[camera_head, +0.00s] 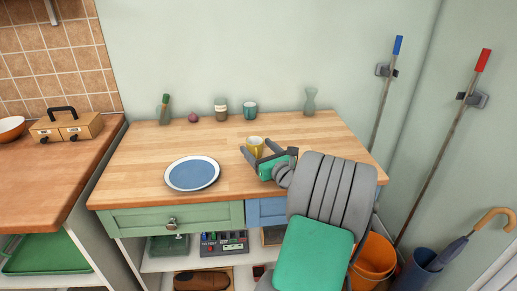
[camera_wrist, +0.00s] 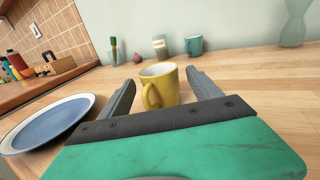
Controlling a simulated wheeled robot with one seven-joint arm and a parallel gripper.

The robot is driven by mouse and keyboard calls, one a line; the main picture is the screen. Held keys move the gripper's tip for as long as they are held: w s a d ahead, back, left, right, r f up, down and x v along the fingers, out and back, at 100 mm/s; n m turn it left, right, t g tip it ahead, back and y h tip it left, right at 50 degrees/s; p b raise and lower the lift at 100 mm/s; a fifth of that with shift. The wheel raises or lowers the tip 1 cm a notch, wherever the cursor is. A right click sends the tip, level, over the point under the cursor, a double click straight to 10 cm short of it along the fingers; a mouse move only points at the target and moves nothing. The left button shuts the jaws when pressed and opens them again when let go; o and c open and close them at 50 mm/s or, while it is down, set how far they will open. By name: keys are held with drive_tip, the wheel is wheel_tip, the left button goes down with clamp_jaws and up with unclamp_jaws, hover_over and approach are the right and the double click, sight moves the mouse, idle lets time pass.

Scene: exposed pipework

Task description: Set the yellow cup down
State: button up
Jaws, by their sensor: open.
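The yellow cup (camera_head: 255,146) stands upright on the wooden counter (camera_head: 135,165), right of the blue plate. In the wrist view the yellow cup (camera_wrist: 160,84) is between my two open fingers, with its handle turned toward my gripper. My gripper (camera_head: 259,151) is low over the counter, its fingers one on each side of the cup. In the wrist view my gripper (camera_wrist: 160,88) shows gaps between both fingers and the cup.
A blue plate with a white rim (camera_head: 192,173) lies left of the cup. Behind stand a teal mug (camera_head: 250,110), a jar (camera_head: 221,109), a red onion (camera_head: 193,117), a green-topped brush (camera_head: 165,108) and a glass vase (camera_head: 310,101). The counter's right rear is clear.

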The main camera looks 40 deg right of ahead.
drive_tip(key=shift+r, duration=0.2)
drive_tip(key=v, duration=1.1)
drive_tip(key=shift+s+p, duration=0.3)
drive_tip(key=shift+s, duration=0.05)
drive_tip(key=shift+s+a, duration=0.15)
